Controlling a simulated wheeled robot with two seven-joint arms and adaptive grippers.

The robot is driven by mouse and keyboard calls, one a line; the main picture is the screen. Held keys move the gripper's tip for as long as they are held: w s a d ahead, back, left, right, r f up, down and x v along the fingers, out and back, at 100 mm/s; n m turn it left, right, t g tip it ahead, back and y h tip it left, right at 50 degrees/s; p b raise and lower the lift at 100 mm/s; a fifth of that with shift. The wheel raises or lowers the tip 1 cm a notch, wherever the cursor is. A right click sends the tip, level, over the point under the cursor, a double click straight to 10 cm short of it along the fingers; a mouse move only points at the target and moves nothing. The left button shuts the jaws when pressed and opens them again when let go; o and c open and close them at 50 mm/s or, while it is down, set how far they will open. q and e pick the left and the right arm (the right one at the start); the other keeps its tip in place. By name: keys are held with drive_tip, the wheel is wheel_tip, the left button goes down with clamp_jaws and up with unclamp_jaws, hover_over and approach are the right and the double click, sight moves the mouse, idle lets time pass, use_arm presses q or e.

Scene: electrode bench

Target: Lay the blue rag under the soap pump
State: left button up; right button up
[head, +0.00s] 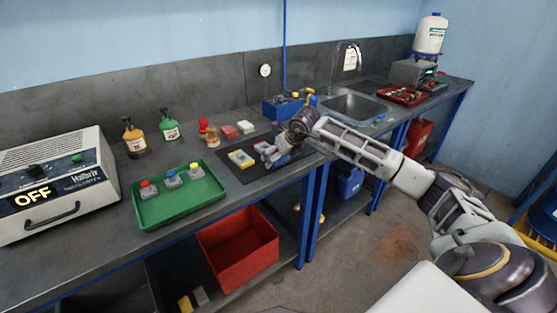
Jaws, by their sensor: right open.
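My right gripper (272,155) reaches in from the right and is open over the dark mat (262,177) on the bench. It is beside a yellow and white block (240,158), apart from it as far as I can tell. A small blue patch (380,117) at the sink's front right edge may be the blue rag; it is too small to be sure. I cannot pick out the soap pump for certain. An orange bottle (134,139) and a green bottle (168,131) stand by the back wall. My left gripper is not in view.
A green tray (160,219) with three button boxes lies left of the mat. A power unit (55,180) reading OFF is at far left. Red and white blocks, a blue caddy (283,108) and a sink (352,107) line the back. A red bin (238,250) is below.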

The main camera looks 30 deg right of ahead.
drive_tip(key=c, duration=1)
drive_tip(key=shift+r, duration=0.2)
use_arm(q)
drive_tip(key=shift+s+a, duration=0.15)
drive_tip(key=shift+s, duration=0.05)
use_arm(e)
wheel_tip(320, 180, up, 10)
drive_tip(key=shift+f, duration=0.15)
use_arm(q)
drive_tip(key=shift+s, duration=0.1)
use_arm(e)
drive_tip(key=shift+f, duration=0.1)
idle(0.6)
